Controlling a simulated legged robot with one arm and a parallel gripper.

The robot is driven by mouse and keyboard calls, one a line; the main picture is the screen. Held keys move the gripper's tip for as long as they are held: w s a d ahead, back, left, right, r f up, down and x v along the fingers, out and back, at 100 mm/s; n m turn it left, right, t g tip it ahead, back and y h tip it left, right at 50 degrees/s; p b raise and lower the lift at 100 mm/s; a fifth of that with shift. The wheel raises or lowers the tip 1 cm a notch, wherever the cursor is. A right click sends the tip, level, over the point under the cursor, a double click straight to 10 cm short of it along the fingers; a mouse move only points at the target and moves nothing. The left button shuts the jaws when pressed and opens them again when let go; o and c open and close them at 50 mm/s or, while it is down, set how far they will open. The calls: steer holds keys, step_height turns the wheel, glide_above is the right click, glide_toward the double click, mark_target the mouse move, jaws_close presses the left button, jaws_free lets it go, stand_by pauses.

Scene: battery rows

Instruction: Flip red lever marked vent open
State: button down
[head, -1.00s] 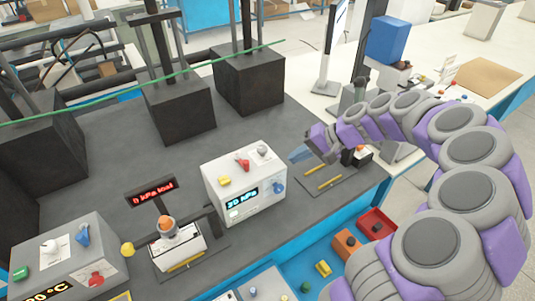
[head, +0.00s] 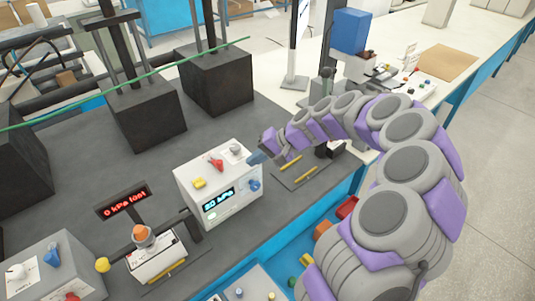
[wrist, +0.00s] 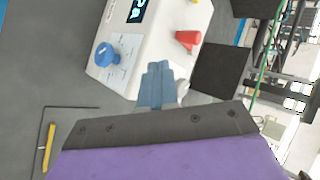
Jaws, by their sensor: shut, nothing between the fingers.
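A red lever (head: 217,164) stands on the top of a white box (head: 187,190) with a lit kPa display. It also shows in the wrist view (wrist: 187,40), ahead and right of my fingers. No label on it is legible. My gripper (head: 256,158) is at the box's right edge in the head view, apart from the red lever. In the wrist view my blue-grey fingers (wrist: 158,70) are together and empty, pointing at the box. A whitish knob on the box top (head: 236,148) lies between my gripper and the red lever, partly hidden by my fingers in the wrist view.
The box also has a yellow button (head: 199,183) and a blue knob (head: 254,184), which is left of my fingers in the wrist view. A sign reading "0 kPa lost" (head: 124,201) stands to the left. Black blocks (head: 216,80) stand behind.

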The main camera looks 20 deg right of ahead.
mark_target(223, 169)
steer(key=x, duration=0.4)
steer(key=shift+s+a+r+b, duration=0.1)
steer(key=shift+s+a+b, duration=0.05)
steer(key=shift+a+b, duration=0.3)
steer(key=shift+w+a+r, duration=0.1)
steer(key=shift+w+a, duration=0.2)
steer(key=shift+a, duration=0.3)
steer(key=shift+w+a+r, duration=0.1)
steer(key=shift+w+a, duration=0.15)
steer(key=shift+a, duration=0.3)
steer(key=shift+w+r, duration=0.1)
steer(key=shift+w, duration=0.15)
steer(key=shift+d, duration=0.2)
